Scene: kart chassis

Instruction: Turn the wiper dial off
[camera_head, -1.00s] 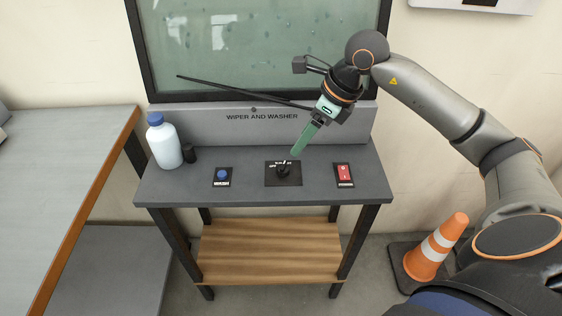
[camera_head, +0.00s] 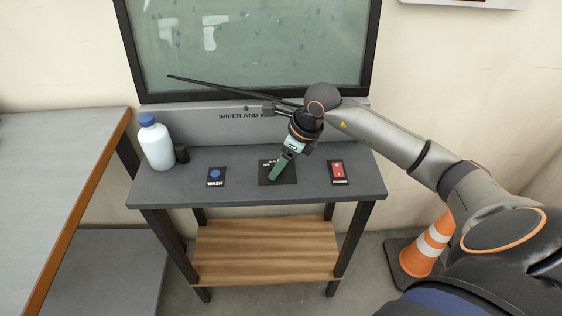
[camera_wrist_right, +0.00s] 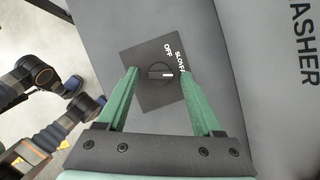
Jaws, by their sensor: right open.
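The wiper dial (camera_wrist_right: 160,71) is a round black knob on a dark plate (camera_wrist_right: 146,92), with OFF and SLOW lettering and a partly hidden label beside it. Its white mark points right in the wrist view, away from OFF, toward the partly hidden label. My right gripper (camera_wrist_right: 158,75) is open, with its green fingertips on either side of the dial and gaps visible. In the head view my right gripper (camera_head: 276,174) is over the dial plate (camera_head: 264,178) and hides the knob. My left gripper is not identifiable in view.
The blue wash button (camera_head: 215,175) is left of the dial plate and the red power switch (camera_head: 338,171) is right. A wiper arm (camera_head: 215,85) crosses the window (camera_head: 255,40).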

